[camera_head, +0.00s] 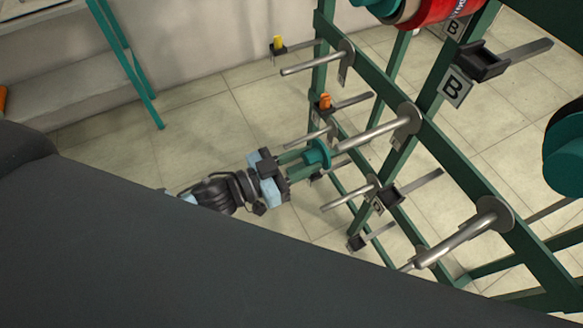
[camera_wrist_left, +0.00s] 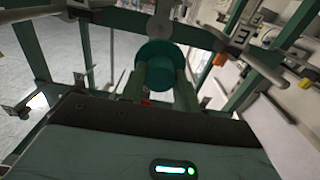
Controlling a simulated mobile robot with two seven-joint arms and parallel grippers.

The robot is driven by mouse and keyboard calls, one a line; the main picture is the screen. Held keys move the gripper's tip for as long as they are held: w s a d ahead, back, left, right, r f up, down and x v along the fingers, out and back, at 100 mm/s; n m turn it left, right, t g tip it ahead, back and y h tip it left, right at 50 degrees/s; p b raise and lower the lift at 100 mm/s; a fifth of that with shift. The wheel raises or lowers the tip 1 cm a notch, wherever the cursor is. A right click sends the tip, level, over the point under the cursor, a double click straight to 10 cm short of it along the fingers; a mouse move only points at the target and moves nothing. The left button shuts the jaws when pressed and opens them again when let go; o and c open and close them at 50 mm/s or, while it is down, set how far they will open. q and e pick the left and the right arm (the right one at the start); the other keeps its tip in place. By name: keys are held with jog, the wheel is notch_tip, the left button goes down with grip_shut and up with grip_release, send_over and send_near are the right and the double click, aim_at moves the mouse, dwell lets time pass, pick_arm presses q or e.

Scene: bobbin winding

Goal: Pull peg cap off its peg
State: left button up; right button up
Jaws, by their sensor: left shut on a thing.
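The peg cap (camera_head: 317,152) is a round teal piece at the near end of a grey metal peg (camera_head: 372,133) on the green rack. My left gripper (camera_head: 300,160) is shut on the cap, its fingers on either side of it. In the left wrist view the cap (camera_wrist_left: 158,66) sits between the teal fingertips of my left gripper (camera_wrist_left: 160,84), with the peg (camera_wrist_left: 161,22) behind it. The cap lines up with the peg's tip; I cannot tell whether it still sits over the tip or is just clear of it. My right gripper is not in view.
The green rack (camera_head: 452,155) carries several other bare pegs and small black brackets around the cap. A yellow piece (camera_head: 278,43) and an orange piece (camera_head: 325,101) sit on brackets. A red spool (camera_head: 440,10) is at the top. Tiled floor lies open to the left of the rack.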

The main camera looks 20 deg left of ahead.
pick_arm(q)
jog(key=shift+s+a, duration=0.4)
jog(key=shift+s, duration=0.05)
jog(key=shift+r, duration=0.1)
